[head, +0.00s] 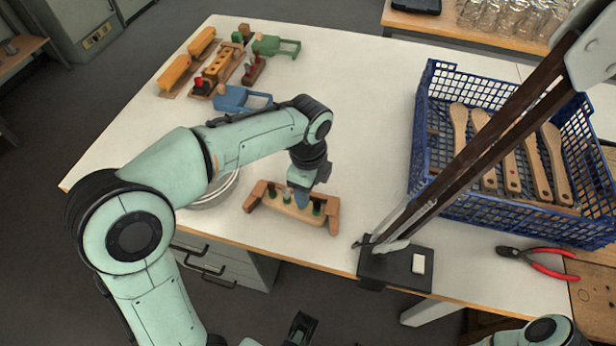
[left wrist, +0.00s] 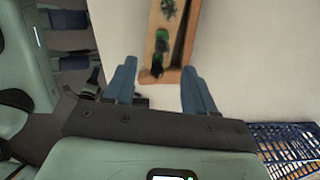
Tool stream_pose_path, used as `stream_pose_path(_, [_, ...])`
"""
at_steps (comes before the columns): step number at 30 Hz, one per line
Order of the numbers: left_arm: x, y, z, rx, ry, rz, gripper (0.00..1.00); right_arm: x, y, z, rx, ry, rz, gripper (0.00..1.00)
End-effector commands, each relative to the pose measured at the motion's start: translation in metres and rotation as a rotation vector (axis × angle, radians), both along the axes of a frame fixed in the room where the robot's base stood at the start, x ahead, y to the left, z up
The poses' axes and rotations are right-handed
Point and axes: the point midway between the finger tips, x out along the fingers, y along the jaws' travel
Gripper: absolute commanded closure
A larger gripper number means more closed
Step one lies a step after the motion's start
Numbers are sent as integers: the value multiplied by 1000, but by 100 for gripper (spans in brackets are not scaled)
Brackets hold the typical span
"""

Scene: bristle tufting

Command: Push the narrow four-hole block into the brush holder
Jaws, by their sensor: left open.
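A light wooden piece with raised end blocks (head: 268,199) lies near the table's front edge. Green and dark tufts stand in it; I take it for the brush holder, and it also shows in the left wrist view (left wrist: 159,49). A dark slot runs along one side of it there. I cannot tell the narrow four-hole block apart from it. My left gripper (head: 303,200) points down over it, and its open fingers (left wrist: 158,90) stand either side of its near end. My right gripper (left wrist: 88,40) appears at the upper left of the wrist view, fingers apart and empty.
A blue crate (head: 440,98) with several wooden brush handles stands at the right. Red-handled pliers (head: 550,262) and a black stand (head: 383,268) are near the front edge. Several colourful wooden pieces (head: 175,72) lie at the far left. A round bowl (head: 215,196) is partly behind my arm.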

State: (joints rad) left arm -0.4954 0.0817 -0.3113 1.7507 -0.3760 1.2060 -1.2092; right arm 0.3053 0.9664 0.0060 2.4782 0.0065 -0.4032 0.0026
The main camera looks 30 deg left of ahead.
Motion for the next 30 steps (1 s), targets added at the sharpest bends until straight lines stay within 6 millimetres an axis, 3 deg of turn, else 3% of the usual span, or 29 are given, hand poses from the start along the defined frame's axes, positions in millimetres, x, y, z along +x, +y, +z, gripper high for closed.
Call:
stream_pose_path(3, [-1, 0, -28, 1, 6, -1, 45, 2, 0, -6, -1, -8, -2, 57])
stream_pose_path(12, [-1, 0, -77, 0, 3, 0, 45, 6, 0, -14, -3, -22, -4, 57])
stream_pose_path(18, [0, 0, -90, 0, 2, 0, 45, 7, 0, -16, -4, -26, -5, 57])
stream_pose_path(27, [0, 0, -91, -1, 0, 0, 45, 7, 0, -16, -3, -26, -5, 57])
stream_pose_path(28, [0, 0, -91, -1, 0, 0, 48, 7, 0, -16, -4, -26, -5, 57])
stream_pose_path(30, [0, 0, -91, -1, 0, 0, 71, 7, 0, -16, -4, -26, -5, 57])
